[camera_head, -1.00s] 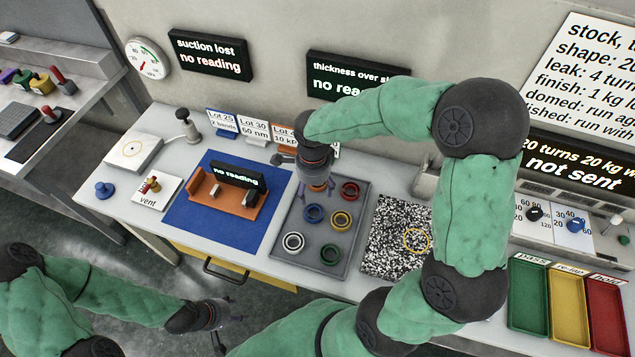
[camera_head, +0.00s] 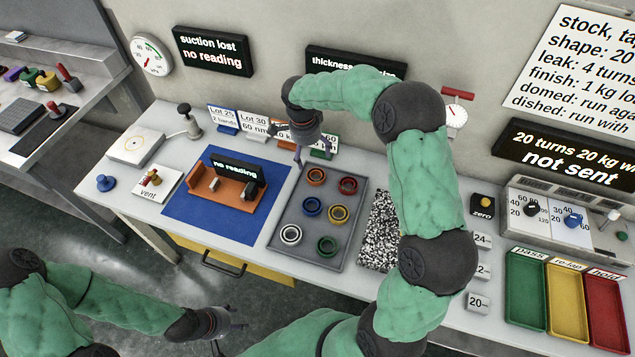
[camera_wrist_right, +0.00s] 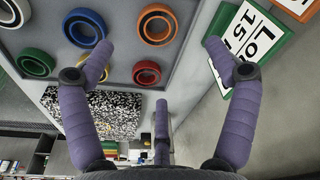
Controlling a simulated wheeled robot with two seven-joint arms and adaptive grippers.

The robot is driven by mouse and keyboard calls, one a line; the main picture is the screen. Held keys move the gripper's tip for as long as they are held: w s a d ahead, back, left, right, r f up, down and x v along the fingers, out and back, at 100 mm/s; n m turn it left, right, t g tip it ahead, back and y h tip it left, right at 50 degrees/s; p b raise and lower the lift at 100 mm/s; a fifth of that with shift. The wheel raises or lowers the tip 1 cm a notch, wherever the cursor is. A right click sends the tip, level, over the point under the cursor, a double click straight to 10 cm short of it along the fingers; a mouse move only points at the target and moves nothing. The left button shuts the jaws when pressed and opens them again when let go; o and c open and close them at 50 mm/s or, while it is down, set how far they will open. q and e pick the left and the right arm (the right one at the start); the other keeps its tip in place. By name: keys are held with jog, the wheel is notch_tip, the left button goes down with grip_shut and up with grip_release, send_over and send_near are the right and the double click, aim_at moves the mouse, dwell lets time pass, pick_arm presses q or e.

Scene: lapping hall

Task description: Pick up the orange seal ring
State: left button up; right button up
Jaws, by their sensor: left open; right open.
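The orange seal ring (camera_head: 316,177) lies flat at the back left of the grey tray (camera_head: 335,262), fully visible. It also shows at the top of the right wrist view (camera_wrist_right: 158,25). My right gripper (camera_head: 298,158) is open and empty, just left of and behind the ring, apart from it. In the right wrist view its purple fingers (camera_wrist_right: 160,62) are spread wide, with the ring beyond them, toward the top edge. My left gripper (camera_head: 222,326) is open and empty, low at the front, away from the tray.
Red (camera_head: 348,185), blue (camera_head: 312,206), yellow (camera_head: 339,214), white (camera_head: 290,235) and green (camera_head: 327,246) rings share the tray. Small lot signs (camera_head: 254,127) stand behind it, close to my right gripper. A blue mat (camera_head: 205,225) with an orange fixture (camera_head: 222,190) lies left; a speckled plate (camera_head: 378,235) lies right.

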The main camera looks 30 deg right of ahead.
jog(key=b, duration=0.1)
send_over(316, 179)
jog(key=f, duration=0.4)
jog(key=w+f, duration=0.1)
jog(key=f, duration=0.1)
jog(key=shift+a, duration=0.3)
jog(key=f, duration=0.1)
jog(key=f+b, duration=0.1)
jog(key=f, duration=0.1)
jog(key=s+f+b, duration=0.1)
jog(key=f, duration=0.1)
jog(key=shift+d, duration=0.25)
jog(key=shift+r, duration=0.1)
jog(key=c, duration=1.2)
